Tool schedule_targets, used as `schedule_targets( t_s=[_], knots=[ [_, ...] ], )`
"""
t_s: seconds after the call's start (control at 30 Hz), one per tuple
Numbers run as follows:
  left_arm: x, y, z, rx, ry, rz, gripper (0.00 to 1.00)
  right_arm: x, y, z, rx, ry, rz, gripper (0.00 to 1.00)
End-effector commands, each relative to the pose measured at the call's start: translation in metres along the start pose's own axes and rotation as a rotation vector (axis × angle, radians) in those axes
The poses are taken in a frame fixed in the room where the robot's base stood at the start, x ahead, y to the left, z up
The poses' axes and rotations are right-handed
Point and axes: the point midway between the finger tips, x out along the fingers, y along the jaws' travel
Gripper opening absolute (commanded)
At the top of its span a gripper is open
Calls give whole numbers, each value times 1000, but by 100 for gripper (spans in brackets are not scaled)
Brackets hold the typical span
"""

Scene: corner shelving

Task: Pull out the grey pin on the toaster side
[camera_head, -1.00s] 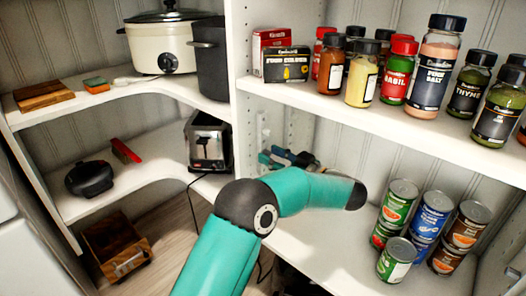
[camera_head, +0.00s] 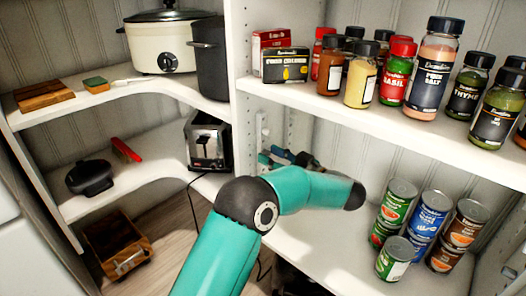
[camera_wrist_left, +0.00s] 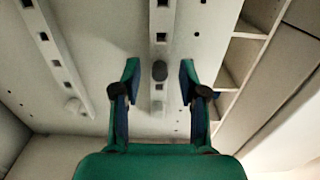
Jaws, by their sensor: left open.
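My left gripper (camera_wrist_left: 159,66) is open in the left wrist view, its two green and blue fingers pointing at a white panel with holes. A dark grey round-ended pin (camera_wrist_left: 159,71) shows between the fingertips, with a gap on each side. I cannot tell how deep it lies between them. In the head view my left gripper (camera_head: 284,158) is by the shelf's upright panel, partly hidden behind my teal arm. The toaster (camera_head: 208,143) stands on the other side of that panel, to the left. The pin cannot be made out in the head view. My right gripper is out of view.
Slotted white rails (camera_wrist_left: 162,22) run along the panel. Spice jars (camera_head: 434,70) stand on the shelf above my arm. Stacked cans (camera_head: 397,215) stand on the lower shelf to the right. A cord hangs below the toaster.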

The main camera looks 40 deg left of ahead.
Motion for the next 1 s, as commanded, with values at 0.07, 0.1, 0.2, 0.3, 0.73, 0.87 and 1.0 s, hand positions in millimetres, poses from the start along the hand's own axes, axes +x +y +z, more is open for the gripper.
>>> schedule_targets(
  t_s=[0.07,0.1,0.2,0.3,0.73,0.87,1.0],
  knots=[
    [0,0,0,0,0,0,43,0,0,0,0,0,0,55],
    [0,0,0,0,0,0,43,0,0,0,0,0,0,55],
    [0,0,0,0,0,-1,43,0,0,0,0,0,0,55],
    [0,0,0,0,0,-1,43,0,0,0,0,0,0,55],
    [1,-1,-1,-1,0,-2,43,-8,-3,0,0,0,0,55],
    [1,-1,0,-1,0,-2,43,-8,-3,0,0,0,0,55],
    [1,-1,0,-1,0,-2,43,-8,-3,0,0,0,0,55]
  ],
)
